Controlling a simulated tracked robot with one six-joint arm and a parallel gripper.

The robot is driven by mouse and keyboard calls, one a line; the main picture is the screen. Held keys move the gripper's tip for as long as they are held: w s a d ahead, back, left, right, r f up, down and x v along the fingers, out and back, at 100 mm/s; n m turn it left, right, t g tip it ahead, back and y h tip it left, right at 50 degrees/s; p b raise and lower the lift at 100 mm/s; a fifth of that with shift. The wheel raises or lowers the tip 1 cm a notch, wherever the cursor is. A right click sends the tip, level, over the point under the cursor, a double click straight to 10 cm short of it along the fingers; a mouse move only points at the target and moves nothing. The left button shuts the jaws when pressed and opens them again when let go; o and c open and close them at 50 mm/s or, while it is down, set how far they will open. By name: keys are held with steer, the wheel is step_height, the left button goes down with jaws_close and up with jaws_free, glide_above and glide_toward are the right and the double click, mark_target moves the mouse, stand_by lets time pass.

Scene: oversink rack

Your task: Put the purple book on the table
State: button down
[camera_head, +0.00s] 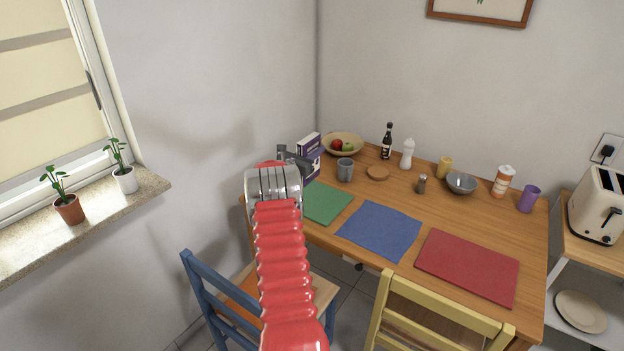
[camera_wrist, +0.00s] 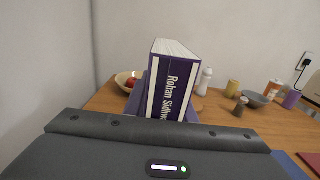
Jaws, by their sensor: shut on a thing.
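The purple book (camera_head: 314,162) is upright at the left end of the wooden table (camera_head: 405,193), with its pale page edges facing up in the head view. In the wrist view the book (camera_wrist: 172,84) shows its purple spine with white lettering. My gripper (camera_head: 294,156) is shut on the book, and the red arm partly hides the table's left edge. The fingertips are hidden in the wrist view. I cannot tell whether the book's lower edge touches the table.
A fruit bowl (camera_head: 343,144) and a grey mug (camera_head: 345,170) stand close to the book. Green (camera_head: 327,203), blue (camera_head: 380,230) and red (camera_head: 468,265) mats lie along the front. Bottles and cups stand behind. Blue (camera_head: 214,308) and yellow (camera_head: 440,312) chairs stand in front.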

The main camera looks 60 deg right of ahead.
steer(key=shift+f, duration=2)
steer(key=shift+f, duration=1.95)
steer(key=c, duration=1.5)
jaws_free()
steer(key=shift+a, duration=0.1)
steer(key=a, duration=0.4)
steer(key=w+a, duration=0.1)
steer(key=a, duration=0.2)
steer(key=w+a, duration=0.1)
steer(key=a, duration=0.3)
steer(key=shift+a, duration=0.35)
